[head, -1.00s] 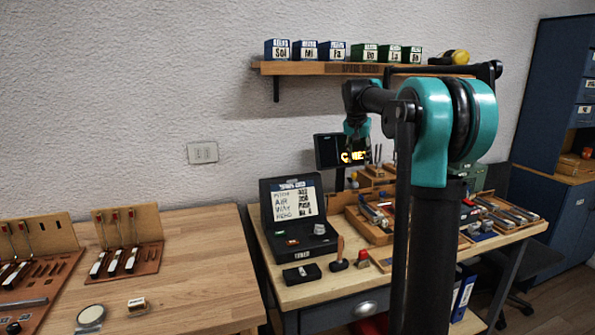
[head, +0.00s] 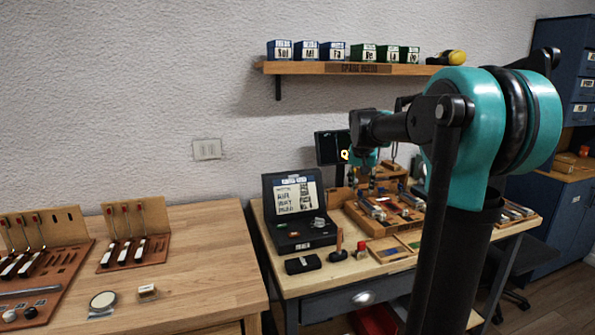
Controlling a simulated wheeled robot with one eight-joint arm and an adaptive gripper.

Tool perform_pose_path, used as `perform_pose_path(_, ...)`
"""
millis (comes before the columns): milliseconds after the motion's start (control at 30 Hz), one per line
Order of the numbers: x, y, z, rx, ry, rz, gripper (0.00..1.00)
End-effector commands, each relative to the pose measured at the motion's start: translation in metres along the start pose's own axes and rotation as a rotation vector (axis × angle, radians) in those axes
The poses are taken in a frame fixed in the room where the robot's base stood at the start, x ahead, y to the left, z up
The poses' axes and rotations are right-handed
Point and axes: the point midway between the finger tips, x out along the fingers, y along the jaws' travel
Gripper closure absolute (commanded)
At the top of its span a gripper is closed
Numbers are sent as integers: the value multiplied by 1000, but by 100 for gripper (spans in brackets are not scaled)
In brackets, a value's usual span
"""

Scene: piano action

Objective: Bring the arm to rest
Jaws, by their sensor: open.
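My arm (head: 485,130), teal and black, rises at the right of the head view and reaches toward the back desk. My gripper (head: 362,182) hangs small and dark beyond the arm, pointing down in front of the wall, left of the wooden parts tray (head: 402,214). It looks open, with nothing seen between its fingers. Its tips are small and partly lost against the dark things behind, so I cannot tell how high it is above the desk.
The desk holds an open black case (head: 297,212), a black block (head: 303,263), a wooden-handled stamp (head: 338,246) and a dark display (head: 331,148). A shelf (head: 350,68) carries labelled boxes. The left wooden table (head: 200,240) holds racks of piano keys; its middle is clear.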

Motion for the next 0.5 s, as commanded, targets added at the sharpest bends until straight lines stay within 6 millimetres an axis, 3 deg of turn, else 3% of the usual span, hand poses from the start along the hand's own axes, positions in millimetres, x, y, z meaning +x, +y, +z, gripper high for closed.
perform_pose_path(167, 26, 19, 83, -74, -7, -30, 59)
perform_pose_path(400, 71, 55, 239, -206, -11, -84, 59)
perform_pose_path(500, 86, 68, 295, -252, -11, -102, 59)
